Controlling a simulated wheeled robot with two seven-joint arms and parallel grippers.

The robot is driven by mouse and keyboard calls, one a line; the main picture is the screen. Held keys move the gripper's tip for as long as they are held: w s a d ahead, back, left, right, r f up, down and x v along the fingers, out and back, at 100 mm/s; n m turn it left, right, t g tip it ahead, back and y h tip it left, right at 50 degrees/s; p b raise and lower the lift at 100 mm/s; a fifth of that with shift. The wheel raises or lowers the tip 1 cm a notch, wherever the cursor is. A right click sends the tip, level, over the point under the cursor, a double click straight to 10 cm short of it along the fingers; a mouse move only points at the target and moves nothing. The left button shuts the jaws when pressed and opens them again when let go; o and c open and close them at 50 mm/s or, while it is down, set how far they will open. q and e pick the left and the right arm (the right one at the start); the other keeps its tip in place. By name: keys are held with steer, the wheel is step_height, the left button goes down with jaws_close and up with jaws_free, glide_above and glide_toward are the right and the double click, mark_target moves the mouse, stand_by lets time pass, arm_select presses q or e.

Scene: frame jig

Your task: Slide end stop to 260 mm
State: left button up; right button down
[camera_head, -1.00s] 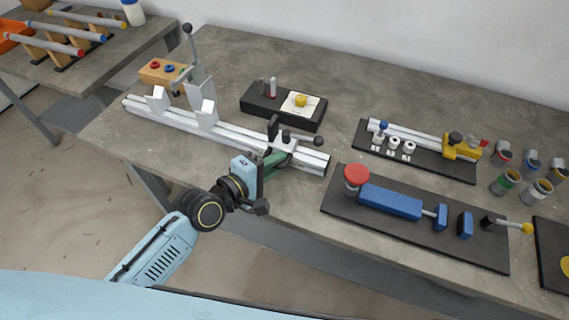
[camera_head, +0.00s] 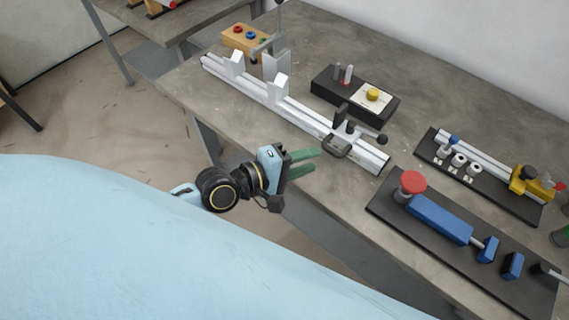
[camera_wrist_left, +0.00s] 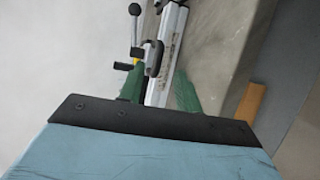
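The end stop (camera_head: 342,132) is a dark block with a black loop handle and a ball-ended lever. It sits on the silver rail (camera_head: 305,118) near the rail's right end. My left gripper (camera_head: 318,162) is in front of the rail, apart from the stop. Its two green fingers are spread and empty, pointing toward the rail. In the left wrist view, the end stop (camera_wrist_left: 152,58) and rail (camera_wrist_left: 166,50) show beyond the spread fingertips (camera_wrist_left: 158,86). No scale reading is legible. My right gripper is not in view.
Two white blocks (camera_head: 278,86) and an upright clamp (camera_head: 276,60) stand on the rail's left part. A black box with a yellow button (camera_head: 373,94) lies behind. The table's front edge runs below my gripper.

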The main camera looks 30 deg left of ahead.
arm_select(q)
steer(key=v, duration=0.6)
stand_by(0.4)
